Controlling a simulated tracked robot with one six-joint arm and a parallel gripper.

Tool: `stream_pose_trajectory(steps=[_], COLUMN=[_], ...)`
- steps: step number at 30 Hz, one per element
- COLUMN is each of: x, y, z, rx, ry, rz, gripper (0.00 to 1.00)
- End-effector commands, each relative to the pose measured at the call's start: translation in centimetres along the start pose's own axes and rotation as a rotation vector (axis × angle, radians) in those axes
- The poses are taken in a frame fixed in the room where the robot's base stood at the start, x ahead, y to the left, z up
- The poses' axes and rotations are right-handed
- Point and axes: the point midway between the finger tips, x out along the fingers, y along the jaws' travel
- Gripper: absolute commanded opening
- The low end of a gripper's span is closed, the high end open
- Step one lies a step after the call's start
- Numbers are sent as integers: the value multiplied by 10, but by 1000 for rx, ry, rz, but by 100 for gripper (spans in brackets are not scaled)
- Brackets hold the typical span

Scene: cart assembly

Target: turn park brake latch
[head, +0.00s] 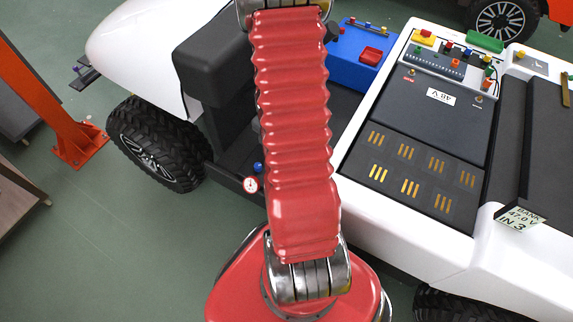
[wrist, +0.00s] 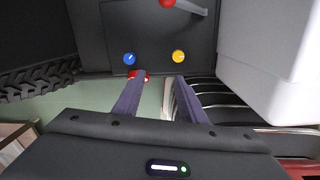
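In the wrist view my gripper (wrist: 159,79) is open, its two purple fingers apart with nothing between them. Ahead of it is a dark panel with a blue knob (wrist: 129,58) at left and a yellow knob (wrist: 178,56) at right. A small red-rimmed part (wrist: 139,74) shows at the left fingertip; I cannot tell if they touch. A grey lever with a red end (wrist: 184,6) is at the top. No part is marked as the park brake latch. The head view shows the blue knob (head: 258,167) and a red-rimmed dial (head: 251,184); my arm hides the gripper.
The white cart body (head: 370,214) stands close around the panel, with a black seat (head: 212,65) and a tyre (head: 155,143) at left. An orange post (head: 50,95) stands at far left. Green floor (head: 100,240) is clear at lower left.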

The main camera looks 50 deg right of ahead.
Motion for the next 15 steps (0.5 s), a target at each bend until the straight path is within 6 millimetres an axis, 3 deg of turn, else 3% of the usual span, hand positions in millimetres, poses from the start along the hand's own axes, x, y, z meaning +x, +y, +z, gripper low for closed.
stream_pose_trajectory(steps=[3,6,15], x=[31,48,62], y=[-21,-33,-42], z=[10,15,18], rx=[-87,-148,-203], ry=[21,32,41], rz=[-25,-36,-41], gripper=[38,38,38])
